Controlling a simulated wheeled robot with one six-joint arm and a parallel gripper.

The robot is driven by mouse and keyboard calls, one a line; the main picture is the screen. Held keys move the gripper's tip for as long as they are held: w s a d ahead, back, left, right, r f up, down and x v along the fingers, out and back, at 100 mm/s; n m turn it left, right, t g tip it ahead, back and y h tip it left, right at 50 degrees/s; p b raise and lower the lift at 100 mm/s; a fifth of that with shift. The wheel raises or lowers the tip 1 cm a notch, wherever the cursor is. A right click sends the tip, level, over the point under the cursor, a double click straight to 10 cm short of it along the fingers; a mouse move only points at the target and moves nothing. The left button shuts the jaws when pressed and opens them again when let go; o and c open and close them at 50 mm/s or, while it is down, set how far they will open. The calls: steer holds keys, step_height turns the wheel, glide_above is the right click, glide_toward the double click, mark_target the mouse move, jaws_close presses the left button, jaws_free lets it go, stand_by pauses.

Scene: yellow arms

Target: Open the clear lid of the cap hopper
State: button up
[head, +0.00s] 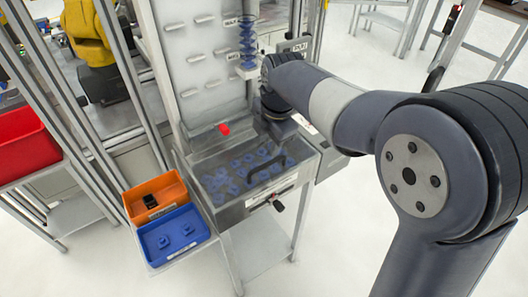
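The cap hopper (234,212) is a grey metal box standing below a tall grey panel. Its clear lid (212,165) appears to lie shut over several blue caps (220,180). A dark bar (264,167) runs across the lid, perhaps its handle. A black knob (278,205) sticks out at the front of the box. My gripper (282,142) hangs from the dark wrist over the right back part of the lid. Its fingers are too small and dark to make out, and I cannot tell whether it touches the lid.
A red knob (224,129) sits behind the lid. An orange bin (155,196) and a blue bin (174,234) stand at the hopper's left. A clear tube of blue caps (247,45) rises behind. A yellow arm (88,35) stands behind metal posts. The floor in front is clear.

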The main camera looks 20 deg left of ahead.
mark_target(265, 165)
steer(key=f, duration=0.3)
steer(key=a+f, duration=0.1)
steer(key=f, duration=0.2)
steer(key=w+f+p, duration=0.1)
steer(key=f, duration=0.2)
steer(key=shift+w+a+f, duration=0.1)
steer(key=shift+a+f, duration=0.05)
steer(key=shift+f, duration=0.1)
jaws_close()
